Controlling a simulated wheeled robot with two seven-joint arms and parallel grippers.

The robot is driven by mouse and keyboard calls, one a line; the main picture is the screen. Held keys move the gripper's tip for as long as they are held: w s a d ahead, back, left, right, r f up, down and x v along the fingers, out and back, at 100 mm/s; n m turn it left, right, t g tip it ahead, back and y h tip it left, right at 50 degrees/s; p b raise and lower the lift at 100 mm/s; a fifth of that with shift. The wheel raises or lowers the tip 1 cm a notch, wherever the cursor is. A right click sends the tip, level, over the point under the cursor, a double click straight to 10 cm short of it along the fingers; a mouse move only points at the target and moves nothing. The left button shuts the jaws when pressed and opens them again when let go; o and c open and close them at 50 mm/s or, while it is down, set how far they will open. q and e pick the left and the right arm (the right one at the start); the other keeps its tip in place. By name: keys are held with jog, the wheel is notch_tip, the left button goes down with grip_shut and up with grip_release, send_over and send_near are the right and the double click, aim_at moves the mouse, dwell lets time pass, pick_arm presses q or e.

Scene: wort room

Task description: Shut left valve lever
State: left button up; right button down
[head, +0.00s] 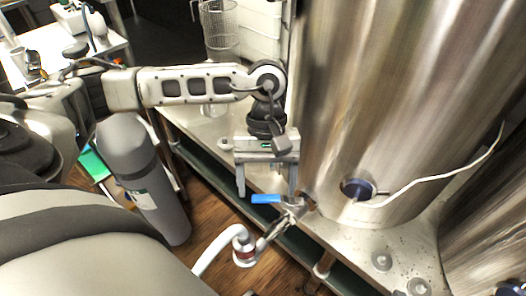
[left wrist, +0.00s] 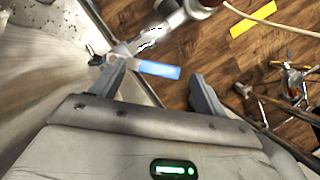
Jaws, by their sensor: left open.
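The blue valve lever (head: 266,198) points left from the metal valve (head: 293,208) at the foot of the big steel tank (head: 375,100). It is at an angle to the outlet, which runs toward the lower left. My left gripper (head: 266,188) is open and points down, with one finger on each side of the lever in the head view. In the left wrist view, the lever (left wrist: 158,69) shows just beyond the open fingertips of my left gripper (left wrist: 158,82). I cannot tell whether a finger touches it. My right gripper is not in view.
A white hose (head: 212,247) with a red-banded coupling (head: 244,247) joins the valve outlet. A blue round fitting (head: 357,190) with a white cable sits on the tank to the right. A grey cylinder (head: 145,180) stands left on the wooden floor. A wire basket (head: 219,28) is behind.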

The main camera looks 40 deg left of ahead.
pick_arm(q)
jog(key=s+d+r+p, duration=0.1)
jog(key=s+d+r, duration=0.6)
jog(key=s+r, duration=0.5)
jog(key=shift+d+p, duration=0.2)
jog(key=shift+p, duration=0.1)
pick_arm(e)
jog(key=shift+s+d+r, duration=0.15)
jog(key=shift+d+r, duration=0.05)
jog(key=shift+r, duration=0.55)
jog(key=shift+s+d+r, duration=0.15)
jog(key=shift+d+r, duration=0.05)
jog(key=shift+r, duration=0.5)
